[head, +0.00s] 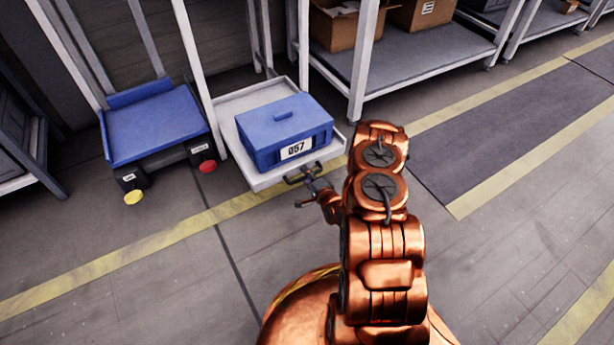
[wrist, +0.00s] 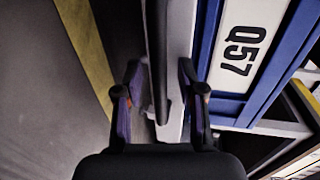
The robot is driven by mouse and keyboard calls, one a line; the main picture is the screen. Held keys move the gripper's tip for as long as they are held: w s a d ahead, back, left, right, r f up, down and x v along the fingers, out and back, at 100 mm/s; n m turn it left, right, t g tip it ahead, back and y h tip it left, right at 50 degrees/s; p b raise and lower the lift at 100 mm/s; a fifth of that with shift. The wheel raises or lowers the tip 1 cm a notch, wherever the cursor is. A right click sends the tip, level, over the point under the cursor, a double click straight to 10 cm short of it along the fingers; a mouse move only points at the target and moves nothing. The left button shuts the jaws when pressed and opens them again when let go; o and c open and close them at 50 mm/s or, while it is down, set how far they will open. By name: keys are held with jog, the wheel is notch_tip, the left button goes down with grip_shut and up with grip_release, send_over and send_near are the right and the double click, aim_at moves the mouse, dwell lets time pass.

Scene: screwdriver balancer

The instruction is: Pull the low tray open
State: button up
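The low tray (head: 264,184) is a pale grey shelf near the floor, under a white rack frame. My gripper (head: 305,188) is at the tray's front edge, below the label. In the wrist view my gripper (wrist: 160,88) has its two dark fingers apart, one on each side of the tray's pale front lip (wrist: 178,60) and a dark handle bar (wrist: 161,50). Whether either finger touches the lip or bar cannot be told. The box label also shows in the wrist view (wrist: 238,48).
A blue platform (head: 155,125) with red and yellow discs at its front stands left of the tray. Shelves with cardboard boxes (head: 345,22) stand behind to the right. The floor in front of the tray is clear, with a yellow line (head: 130,252).

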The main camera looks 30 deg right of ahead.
jog(key=v, duration=1.2)
dwell(0.3)
dwell(0.6)
